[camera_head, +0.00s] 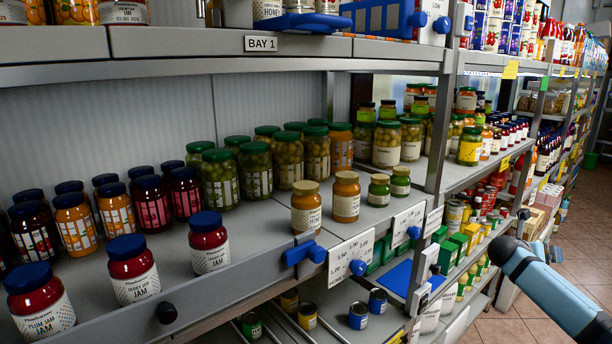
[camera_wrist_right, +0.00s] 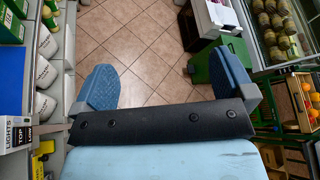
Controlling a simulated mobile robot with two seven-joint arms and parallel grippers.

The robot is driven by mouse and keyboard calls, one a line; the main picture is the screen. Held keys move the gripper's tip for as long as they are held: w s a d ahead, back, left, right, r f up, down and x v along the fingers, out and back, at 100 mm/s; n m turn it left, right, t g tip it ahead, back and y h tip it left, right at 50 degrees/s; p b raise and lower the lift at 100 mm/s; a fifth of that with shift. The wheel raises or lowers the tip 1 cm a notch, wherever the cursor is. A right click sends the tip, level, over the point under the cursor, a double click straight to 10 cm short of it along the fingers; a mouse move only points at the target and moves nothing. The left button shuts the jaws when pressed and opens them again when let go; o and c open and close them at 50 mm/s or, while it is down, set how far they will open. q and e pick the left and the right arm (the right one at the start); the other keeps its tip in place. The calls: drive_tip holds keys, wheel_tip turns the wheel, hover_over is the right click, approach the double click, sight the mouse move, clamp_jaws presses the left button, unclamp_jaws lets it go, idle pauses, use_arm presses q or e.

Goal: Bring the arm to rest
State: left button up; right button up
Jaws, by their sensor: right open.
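My right gripper (camera_wrist_right: 162,62) is open and empty in the right wrist view. In the head view my right arm (camera_head: 550,290) comes in from the lower right, over the aisle beside the shelf end. How the right gripper's fingers stand cannot be made out there. My left arm and left gripper are not in view.
A long grey shelf (camera_head: 262,232) with several jam (camera_head: 132,270) and green-lidded jars runs along the left. More stocked shelves continue to the right. Tiled aisle floor (camera_head: 508,325) is open. The wrist view shows a green crate (camera_wrist_right: 212,78) and a produce stand (camera_wrist_right: 285,92) on the right.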

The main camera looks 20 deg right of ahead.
drive_tip(key=w+a+r+m+t+y, duration=0.2)
drive_tip(key=w+a+m+t+y, duration=0.25)
drive_tip(key=w+m+t, duration=0.4)
drive_tip(key=w+a+r+m+t+y, duration=0.35)
drive_tip(key=w+a+m+t, duration=0.3)
drive_tip(key=m, duration=0.35)
drive_tip(key=s+a+f+g+y, duration=0.1)
drive_tip(key=s+a+f+y, duration=0.3)
drive_tip(key=a+f, duration=0.8)
drive_tip(key=s+a+f+g+y, duration=0.1)
drive_tip(key=s+a+f, duration=0.6)
drive_tip(key=a+f, duration=0.55)
drive_tip(key=s+a+f+m+g+y, duration=0.1)
drive_tip(key=s+a+f, duration=0.3)
drive_tip(key=s+a, duration=0.7)
drive_tip(key=s+a+f+m+g+y, duration=0.1)
drive_tip(key=s+a+f, duration=0.4)
drive_tip(key=s+a, duration=0.7)
drive_tip(key=shift+a+f+m+y, duration=0.25)
drive_tip(key=shift+a+m+y, duration=0.5)
drive_tip(key=shift+a+y, duration=0.35)
drive_tip(key=shift+s, duration=0.1)
